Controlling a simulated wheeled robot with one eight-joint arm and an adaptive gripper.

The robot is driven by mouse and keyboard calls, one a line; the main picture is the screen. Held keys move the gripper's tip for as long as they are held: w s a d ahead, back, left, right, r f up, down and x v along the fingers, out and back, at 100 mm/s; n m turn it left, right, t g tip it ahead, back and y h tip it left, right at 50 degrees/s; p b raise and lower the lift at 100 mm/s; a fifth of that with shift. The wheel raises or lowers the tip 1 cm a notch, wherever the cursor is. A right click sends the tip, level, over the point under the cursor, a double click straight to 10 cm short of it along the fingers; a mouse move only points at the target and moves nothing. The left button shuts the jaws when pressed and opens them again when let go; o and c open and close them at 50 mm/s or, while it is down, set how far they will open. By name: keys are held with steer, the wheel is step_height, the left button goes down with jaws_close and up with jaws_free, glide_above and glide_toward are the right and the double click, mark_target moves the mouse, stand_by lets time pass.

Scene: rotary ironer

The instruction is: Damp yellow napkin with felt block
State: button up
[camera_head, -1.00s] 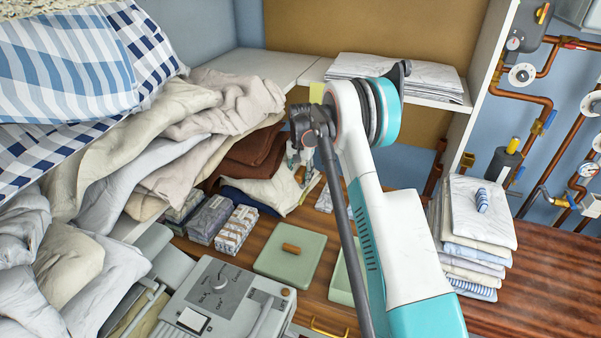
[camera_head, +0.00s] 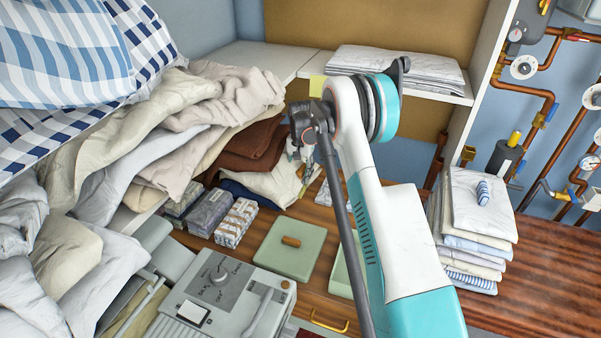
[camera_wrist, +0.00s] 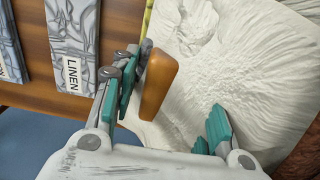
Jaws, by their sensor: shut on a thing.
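My gripper (camera_wrist: 174,98) has teal finger pads. In the wrist view an orange-brown wooden piece (camera_wrist: 158,84) stands between the fingers, close against the left one; I take it for the felt block's handle, and no felt shows. A creased cream cloth (camera_wrist: 225,65) fills the view behind it. In the head view my gripper (camera_head: 303,166) is small and partly hidden by my arm, beside a cream cloth (camera_head: 270,184) at the back of the wooden counter. I cannot make out a clearly yellow napkin; only a thin yellow edge (camera_wrist: 148,17) shows in the wrist view.
Linen packs (camera_head: 236,223) stand left of my gripper, with a green lid (camera_head: 290,260) in front. A grey control box (camera_head: 220,290) is at the front. Folded linens (camera_head: 470,250) are stacked on the right, near copper pipes. Crumpled cloth heaps fill the left.

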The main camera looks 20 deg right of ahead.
steer(key=shift+f+b, duration=0.45)
steer(key=shift+f, duration=0.05)
stand_by(1.8)
steer(key=shift+r, duration=0.15)
steer(key=shift+r+p, duration=1.5)
steer(key=shift+r, duration=1.9)
